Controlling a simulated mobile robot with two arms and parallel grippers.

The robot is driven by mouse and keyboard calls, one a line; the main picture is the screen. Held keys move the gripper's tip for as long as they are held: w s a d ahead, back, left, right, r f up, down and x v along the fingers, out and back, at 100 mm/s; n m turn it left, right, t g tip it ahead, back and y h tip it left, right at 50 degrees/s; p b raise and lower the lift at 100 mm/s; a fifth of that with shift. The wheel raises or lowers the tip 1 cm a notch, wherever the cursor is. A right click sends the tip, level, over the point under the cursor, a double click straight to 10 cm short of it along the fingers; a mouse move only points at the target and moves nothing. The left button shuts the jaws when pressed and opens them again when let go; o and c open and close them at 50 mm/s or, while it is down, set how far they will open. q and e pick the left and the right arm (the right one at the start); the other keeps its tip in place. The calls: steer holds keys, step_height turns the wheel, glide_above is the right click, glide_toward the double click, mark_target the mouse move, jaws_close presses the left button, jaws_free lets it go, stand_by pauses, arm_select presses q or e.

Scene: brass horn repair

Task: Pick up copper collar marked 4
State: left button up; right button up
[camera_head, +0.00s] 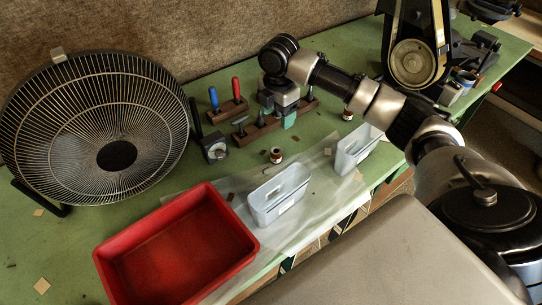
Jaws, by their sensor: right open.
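A small copper-coloured collar (276,155) with a pale band stands on the green bench, behind the nearer pale bin. A similar small collar (347,114) stands farther right, behind the second bin. Any numbers on them are too small to read, so I cannot tell which is marked 4. My right gripper (282,113) is open and points down over the dark wooden tool rack, behind and above the first collar and left of the second. It is apart from both collars. My left gripper is not in view.
Wooden racks (258,129) with tools stand under and beside my right gripper. A red tray (180,250) and two pale bins (279,196) (357,150) line the front. A large fan (100,128) fills the left; a grinding machine (413,62) stands at the back right.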

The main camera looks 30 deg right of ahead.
steer(key=b, duration=0.4)
glide_above(276, 150)
steer(key=f, duration=0.5)
steer(key=shift+w+d, duration=0.2)
steer(key=shift+w, duration=0.1)
steer(key=shift+f, duration=0.3)
step_height(276, 150, down, 5)
steer(key=f, duration=0.1)
steer(key=f+p, duration=0.1)
steer(key=f, duration=0.1)
steer(key=f+p, duration=0.1)
steer(key=f, duration=0.1)
steer(key=shift+s+a, duration=0.25)
steer(key=shift+s, duration=0.15)
steer(key=shift+f, duration=0.2)
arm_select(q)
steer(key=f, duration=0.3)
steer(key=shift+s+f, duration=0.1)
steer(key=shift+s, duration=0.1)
arm_select(e)
steer(key=c, duration=1.1)
